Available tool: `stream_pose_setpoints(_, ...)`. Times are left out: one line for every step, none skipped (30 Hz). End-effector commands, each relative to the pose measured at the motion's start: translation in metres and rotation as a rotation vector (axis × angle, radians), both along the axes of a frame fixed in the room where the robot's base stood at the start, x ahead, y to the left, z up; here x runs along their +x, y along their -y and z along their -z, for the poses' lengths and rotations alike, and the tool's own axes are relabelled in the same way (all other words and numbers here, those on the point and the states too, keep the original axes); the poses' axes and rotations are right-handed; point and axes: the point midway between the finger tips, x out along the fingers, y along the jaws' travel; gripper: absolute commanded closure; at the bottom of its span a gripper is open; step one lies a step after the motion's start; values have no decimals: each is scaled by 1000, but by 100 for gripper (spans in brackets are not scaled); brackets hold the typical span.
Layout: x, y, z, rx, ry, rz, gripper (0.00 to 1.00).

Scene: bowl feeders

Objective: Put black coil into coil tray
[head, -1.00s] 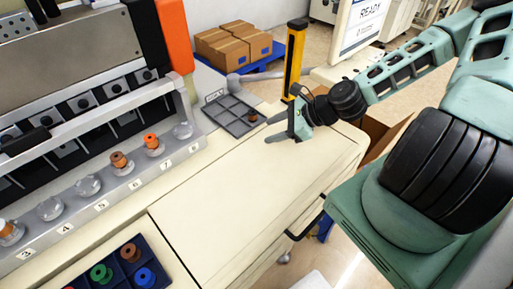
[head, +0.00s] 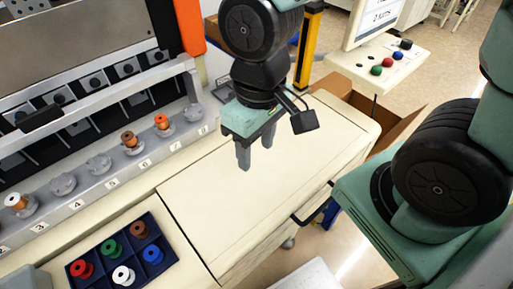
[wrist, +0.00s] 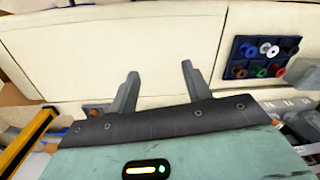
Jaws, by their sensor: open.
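My gripper (head: 256,154) is open and empty above the cream counter, fingers pointing down. Its two fingers also show apart in the wrist view (wrist: 160,75). A dark blue compartment tray (head: 172,262) at the lower left holds several coils: red, green, white, brown and blue. It also shows at the upper right of the wrist view (wrist: 229,70). A grey compartment tray (head: 221,88) at the counter's back is mostly hidden behind my gripper. I cannot tell which tray is the coil tray.
A yellow post (head: 308,50) stands behind my gripper. A button panel (head: 380,68) is at the back right. The counter's middle (head: 240,205) is clear.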

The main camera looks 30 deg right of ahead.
Motion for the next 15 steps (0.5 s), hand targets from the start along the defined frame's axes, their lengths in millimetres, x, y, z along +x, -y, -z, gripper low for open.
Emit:
stream_pose_setpoints(-10,-8,-11,0,22,-84,51)
stream_pose_setpoints(-15,-11,-16,0,27,-125,51)
stream_pose_setpoints(-21,-14,-21,1,33,-171,51)
stream_pose_setpoints(-25,-16,-25,1,37,-201,51)
stream_pose_setpoints(-28,-17,-28,2,40,-225,51)
stream_pose_setpoints(-31,-18,-31,3,43,-251,51)
stream_pose_setpoints(-33,-19,-32,3,44,-265,51)
stream_pose_setpoints(-35,-20,-33,4,46,-276,51)
stream_pose_setpoints(-36,-20,-34,5,47,-285,51)
stream_pose_setpoints(-36,-20,-35,4,46,-287,51)
stream_pose_setpoints(-36,-20,-35,4,46,-289,51)
stream_pose_setpoints(-36,-20,-35,4,46,-288,51)
stream_pose_setpoints(-36,-20,-35,4,46,-288,51)
stream_pose_setpoints(-36,-20,-34,4,46,-287,51)
stream_pose_setpoints(-36,-20,-34,4,46,-287,51)
